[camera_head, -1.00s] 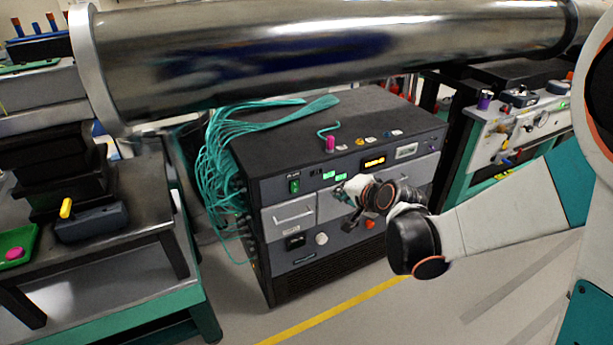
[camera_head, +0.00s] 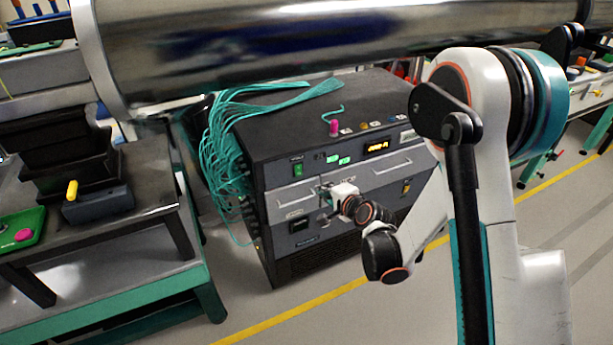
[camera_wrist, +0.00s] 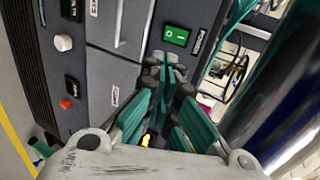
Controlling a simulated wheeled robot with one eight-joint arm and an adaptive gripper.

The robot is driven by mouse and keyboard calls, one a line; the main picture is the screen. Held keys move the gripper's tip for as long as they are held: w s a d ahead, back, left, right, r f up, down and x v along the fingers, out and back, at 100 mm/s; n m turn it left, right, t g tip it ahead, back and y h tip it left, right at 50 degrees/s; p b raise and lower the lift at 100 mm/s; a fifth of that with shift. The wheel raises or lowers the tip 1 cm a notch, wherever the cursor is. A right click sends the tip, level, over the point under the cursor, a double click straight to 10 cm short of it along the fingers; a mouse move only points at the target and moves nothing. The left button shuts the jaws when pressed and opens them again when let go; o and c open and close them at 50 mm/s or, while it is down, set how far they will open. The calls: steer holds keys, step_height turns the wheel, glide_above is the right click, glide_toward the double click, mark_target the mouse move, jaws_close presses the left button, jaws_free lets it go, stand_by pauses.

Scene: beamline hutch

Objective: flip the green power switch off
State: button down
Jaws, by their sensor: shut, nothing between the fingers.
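The green power switch (camera_head: 298,170) is on the upper left of the dark rack's (camera_head: 262,258) front panel. In the wrist view the switch (camera_wrist: 176,37) shows as a green rocker in a black frame with white marks, with a "POWER" label beside it. My gripper (camera_head: 325,192) is in front of the panel, a little below and right of the switch. In the wrist view the teal fingers of my gripper (camera_wrist: 166,62) are shut and empty, with their tips just below the switch. A small gap shows in the picture; contact cannot be told.
A white knob (camera_wrist: 63,42) and a red button (camera_wrist: 66,103) are on the same panel. A magenta knob (camera_head: 334,128) stands on the rack top, and teal cables (camera_head: 222,150) hang at its left. A big metal pipe (camera_head: 300,45) crosses above. A bench (camera_head: 160,212) stands left.

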steer(key=b, duration=0.2)
glide_toward(302, 173)
steer(key=f+x, duration=0.1)
steer(key=x, duration=0.5)
steer(key=shift+w+r, duration=0.25)
steer(key=shift+r, duration=0.1)
steer(key=shift+w+a, duration=0.1)
steer(key=shift+w+a+f, duration=0.15)
steer(key=shift+w+f, duration=0.05)
steer(key=shift+w, duration=0.05)
steer(key=shift+r, duration=0.1)
